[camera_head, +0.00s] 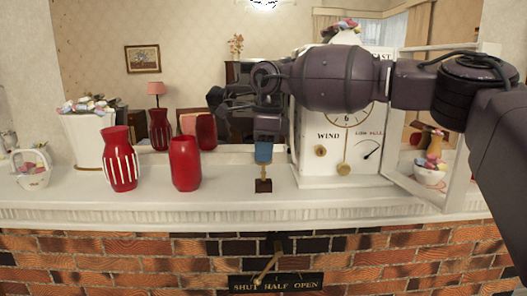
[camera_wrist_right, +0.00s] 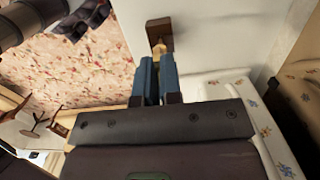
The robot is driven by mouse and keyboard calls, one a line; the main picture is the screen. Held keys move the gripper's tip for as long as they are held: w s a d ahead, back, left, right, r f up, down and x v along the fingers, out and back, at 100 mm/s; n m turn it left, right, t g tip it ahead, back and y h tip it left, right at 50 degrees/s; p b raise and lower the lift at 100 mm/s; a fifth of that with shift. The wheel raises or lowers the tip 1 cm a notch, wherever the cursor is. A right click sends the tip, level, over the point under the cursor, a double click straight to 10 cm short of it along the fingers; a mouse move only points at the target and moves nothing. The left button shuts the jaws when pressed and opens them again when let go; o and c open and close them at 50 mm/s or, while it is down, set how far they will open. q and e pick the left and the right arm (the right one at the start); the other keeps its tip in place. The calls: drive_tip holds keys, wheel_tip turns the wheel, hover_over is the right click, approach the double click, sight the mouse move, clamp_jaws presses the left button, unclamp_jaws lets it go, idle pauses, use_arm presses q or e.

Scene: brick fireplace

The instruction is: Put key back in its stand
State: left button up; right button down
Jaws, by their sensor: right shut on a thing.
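My right gripper (camera_head: 263,155) points straight down over the mantel, its blue fingers shut on the key. Most of the key is hidden between the fingers. A thin brass-coloured shaft (camera_head: 263,172) shows below the fingertips and meets the small dark brown stand (camera_head: 263,186) on the mantel. In the right wrist view, the gripper's two blue fingers (camera_wrist_right: 157,75) are close together, with the wooden stand (camera_wrist_right: 159,30) just beyond their tips. I cannot tell which brass part belongs to the key and which to the stand. My left gripper is not in view.
The white clock (camera_head: 345,165) stands right of the stand, its glass door (camera_head: 425,185) swung open. Red vases (camera_head: 185,163) (camera_head: 119,160) and a white basket (camera_head: 33,172) stand left. A mirror behind reflects the room. The mantel front (camera_head: 225,200) is clear.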

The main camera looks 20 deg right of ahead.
drive_tip(key=shift+f+b, duration=0.45)
drive_tip(key=shift+f, duration=0.5)
drive_tip(key=c, duration=1.2)
unclamp_jaws()
drive_tip(key=r, duration=0.7)
drive_tip(key=d+r, duration=0.1)
drive_tip(key=r, duration=0.2)
drive_tip(key=shift+s+r+b, duration=0.15)
drive_tip(key=shift+r+b, duration=0.2)
drive_tip(key=shift+b, duration=0.05)
